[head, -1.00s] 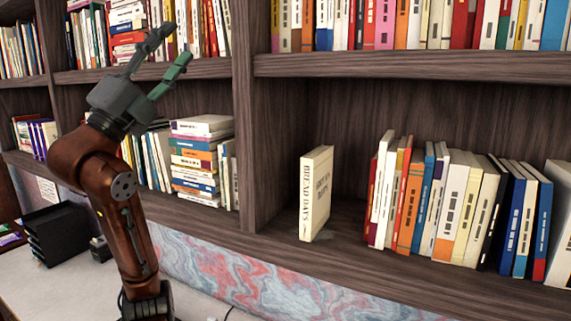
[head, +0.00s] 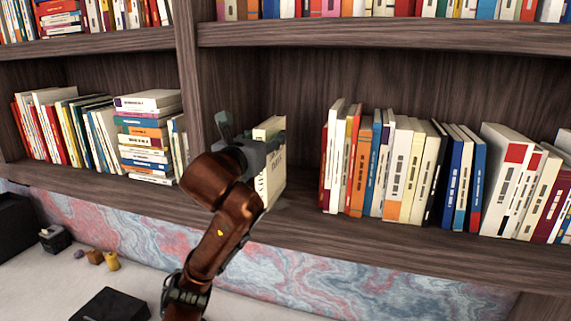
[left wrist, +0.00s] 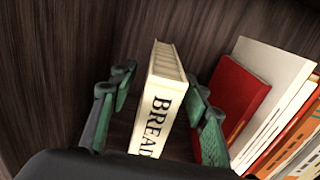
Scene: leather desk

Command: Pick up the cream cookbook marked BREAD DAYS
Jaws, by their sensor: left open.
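The cream cookbook (head: 273,180) stands upright on the middle shelf, partly hidden behind my left gripper and forearm in the head view. In the left wrist view the cookbook (left wrist: 158,100) shows its spine with "BREAD" readable; the rest of the lettering is cut off by the gripper body. My left gripper (left wrist: 160,95) is open, with one green finger on each side of the book. The right finger looks close to the book; a gap shows at the left finger. In the head view my left gripper (head: 250,135) is in front of the book. My right gripper is not in view.
A row of books (head: 400,165) stands to the right, a red book (left wrist: 235,100) nearest the right finger. A shelf divider (head: 190,80) and a stack of books (head: 148,135) are to the left. A shelf board (head: 380,33) runs above.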

